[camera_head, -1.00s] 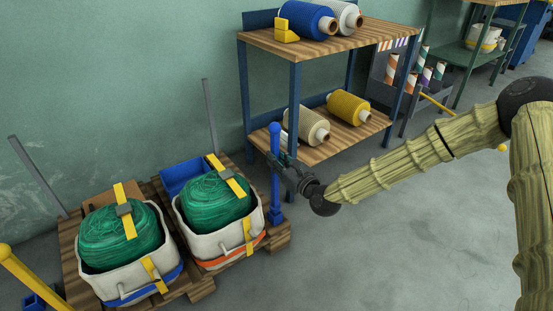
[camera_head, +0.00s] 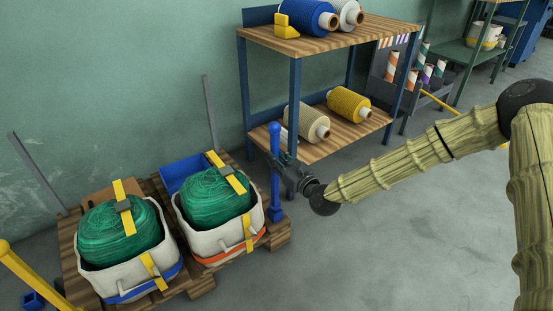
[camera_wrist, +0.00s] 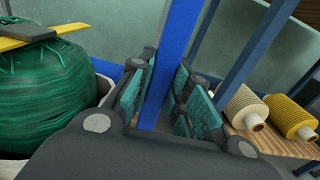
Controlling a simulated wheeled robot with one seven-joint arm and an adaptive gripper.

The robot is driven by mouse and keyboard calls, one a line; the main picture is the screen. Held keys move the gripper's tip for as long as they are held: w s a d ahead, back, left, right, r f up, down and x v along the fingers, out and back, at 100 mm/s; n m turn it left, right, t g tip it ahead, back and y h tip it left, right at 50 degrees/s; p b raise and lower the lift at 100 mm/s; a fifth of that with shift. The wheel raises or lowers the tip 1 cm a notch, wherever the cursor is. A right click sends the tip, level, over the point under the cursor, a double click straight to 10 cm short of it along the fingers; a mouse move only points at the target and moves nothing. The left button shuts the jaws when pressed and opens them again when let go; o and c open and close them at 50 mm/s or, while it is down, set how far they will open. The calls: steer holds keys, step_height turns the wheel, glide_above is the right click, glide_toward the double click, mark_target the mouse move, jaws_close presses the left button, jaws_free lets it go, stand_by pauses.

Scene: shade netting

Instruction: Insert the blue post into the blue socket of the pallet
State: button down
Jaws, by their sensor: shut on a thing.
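The blue post (camera_head: 275,190) stands upright at the right front corner of the wooden pallet (camera_head: 202,284). My gripper (camera_head: 283,161) is shut on the post at about its middle. In the wrist view the blue post (camera_wrist: 172,70) passes between the two finger pads of my gripper (camera_wrist: 168,100). The post's wider blue foot is at the pallet's corner. I cannot tell whether it is inside a socket or just above it, and I cannot make out the blue socket separately.
Two white bags (camera_head: 130,278) with green netting rolls (camera_head: 215,200) sit on the pallet, close left of the post. Grey posts (camera_head: 210,115) rise at its back. A yellow post (camera_head: 30,275) stands front left. A shelf (camera_head: 340,138) with spools is right behind. Floor at right is clear.

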steer(key=shift+f+b, duration=0.5)
steer(key=shift+f, duration=0.4)
steer(key=c, duration=1.3)
jaws_free()
steer(key=shift+o, duration=0.2)
steer(key=v, duration=1.2)
